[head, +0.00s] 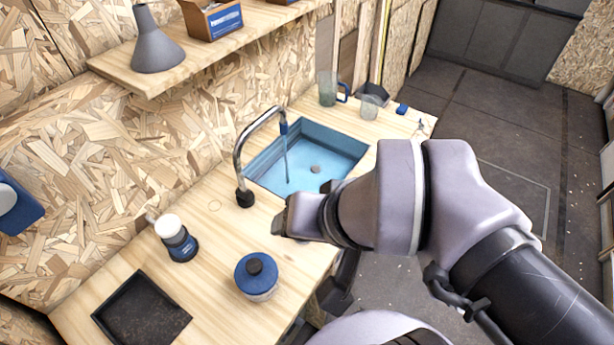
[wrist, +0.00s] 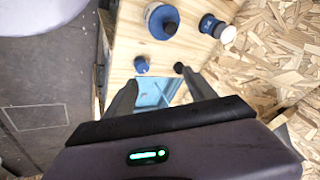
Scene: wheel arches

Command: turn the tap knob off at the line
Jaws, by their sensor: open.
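A chrome tap (head: 240,150) with a black base arches over a blue sink (head: 345,140); a thin blue stream runs from its spout. In the wrist view a small round blue knob (wrist: 141,64), which looks like the tap knob, sits on the counter beside the sink. A dark round piece (wrist: 179,67), probably the tap base, is to its right. My gripper (head: 284,218) is over the sink's near edge and hides the knob in the head view. In the wrist view my gripper (wrist: 163,80) is open, its fingers apart and empty. No line can be made out.
A blue-lidded jar (head: 257,276), a white-capped bottle (head: 176,238) and a black tray (head: 140,310) stand on the near counter. A mug (head: 328,90) and a glass (head: 370,107) are beyond the sink. A shelf (head: 200,50) overhangs the back wall.

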